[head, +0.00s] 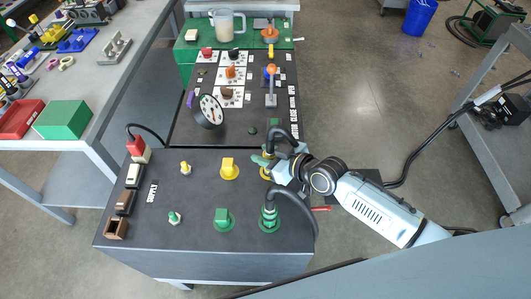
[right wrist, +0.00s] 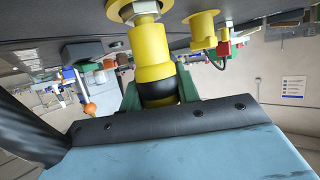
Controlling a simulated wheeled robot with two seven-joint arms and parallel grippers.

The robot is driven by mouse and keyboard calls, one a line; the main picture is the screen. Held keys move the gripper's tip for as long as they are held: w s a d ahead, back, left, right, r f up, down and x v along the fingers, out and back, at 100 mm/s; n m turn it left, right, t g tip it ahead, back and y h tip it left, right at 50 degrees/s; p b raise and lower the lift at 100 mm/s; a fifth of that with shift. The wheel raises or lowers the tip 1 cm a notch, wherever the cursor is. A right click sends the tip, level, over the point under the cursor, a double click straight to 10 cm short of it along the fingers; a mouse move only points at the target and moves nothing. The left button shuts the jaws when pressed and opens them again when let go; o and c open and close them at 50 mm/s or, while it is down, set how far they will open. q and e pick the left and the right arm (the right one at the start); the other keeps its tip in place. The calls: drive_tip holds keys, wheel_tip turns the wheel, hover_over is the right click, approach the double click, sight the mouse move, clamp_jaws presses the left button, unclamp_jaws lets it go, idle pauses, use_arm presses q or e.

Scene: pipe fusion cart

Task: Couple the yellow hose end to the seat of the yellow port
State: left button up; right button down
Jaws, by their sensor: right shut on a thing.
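The yellow hose end (right wrist: 152,55) is a yellow stepped cylinder with a black band, seen close in the right wrist view. My right gripper (right wrist: 158,98) is shut on it, with green fingers on both sides of the band. A metal hex piece (right wrist: 144,9) shows at its far end, against the yellow port's seat at the picture's top edge; whether it is fully seated I cannot tell. In the head view, my right gripper (head: 264,161) is over the yellow port (head: 265,174) and hides most of it. My left gripper is not in view.
A yellow square-topped fitting (head: 229,168) stands left of the port. A green hose end (head: 269,214) with an arching black hose stands nearer, and a green square fitting (head: 222,218) is beside it. A gauge (head: 209,111) rises behind. The floor right of the cart is mostly clear.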

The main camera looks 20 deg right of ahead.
drive_tip(key=shift+f, duration=0.25)
drive_tip(key=c, duration=0.9)
unclamp_jaws()
drive_tip(key=shift+c, duration=0.2)
drive_tip(key=p+v, duration=0.1)
drive_tip(key=v, duration=1.2)
drive_tip(key=shift+d, duration=0.15)
drive_tip(key=shift+s, duration=0.15)
